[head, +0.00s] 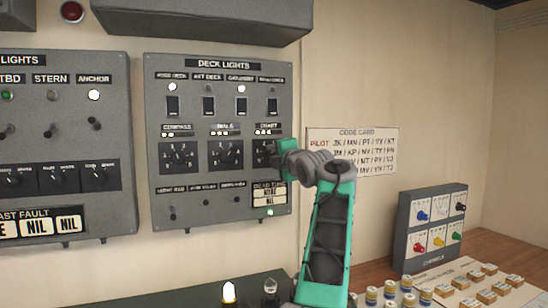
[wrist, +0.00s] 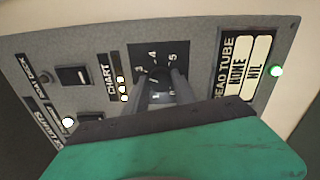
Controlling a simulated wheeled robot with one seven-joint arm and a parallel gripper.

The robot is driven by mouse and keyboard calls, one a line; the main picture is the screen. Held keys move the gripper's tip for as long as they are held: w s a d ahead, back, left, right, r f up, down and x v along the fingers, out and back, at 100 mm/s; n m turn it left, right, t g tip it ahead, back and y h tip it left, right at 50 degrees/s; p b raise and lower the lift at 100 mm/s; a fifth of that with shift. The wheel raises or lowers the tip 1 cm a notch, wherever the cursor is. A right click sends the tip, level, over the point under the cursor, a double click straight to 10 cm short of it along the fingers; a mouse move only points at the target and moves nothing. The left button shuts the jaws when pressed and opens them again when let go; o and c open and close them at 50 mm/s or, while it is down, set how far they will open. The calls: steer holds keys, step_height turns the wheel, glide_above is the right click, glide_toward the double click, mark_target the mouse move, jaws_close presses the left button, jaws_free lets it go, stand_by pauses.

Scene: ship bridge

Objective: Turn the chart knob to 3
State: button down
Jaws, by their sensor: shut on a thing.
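The chart knob (head: 262,153) is the rightmost of three rotary knobs on the grey deck lights panel (head: 217,68). My gripper (head: 274,150) is at this knob and hides much of it in the head view. In the wrist view, the two fingers of my gripper (wrist: 160,88) are shut on the chart knob (wrist: 157,94), one on each side. The numbers 3, 4 and 5 show on the dial (wrist: 154,60) beyond the fingers. I cannot tell which number the knob points to. Pale dots (wrist: 123,88) show beside the CHART label (wrist: 107,80).
Two similar knobs (head: 225,154) sit to the left, with switches above and small levers below. A dead tube card (head: 269,195) and a lit green lamp (head: 270,212) are under the knob. A code card (head: 352,150) hangs right. A channels box (head: 430,230) stands on the desk.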

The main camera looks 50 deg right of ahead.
steer(key=c, duration=1)
jaws_free()
steer(key=shift+c, duration=0.2)
steer(key=b+v, duration=0.3)
steer(key=v, duration=0.4)
steer(key=shift+s+a, duration=0.25)
steer(key=shift+s, duration=0.05)
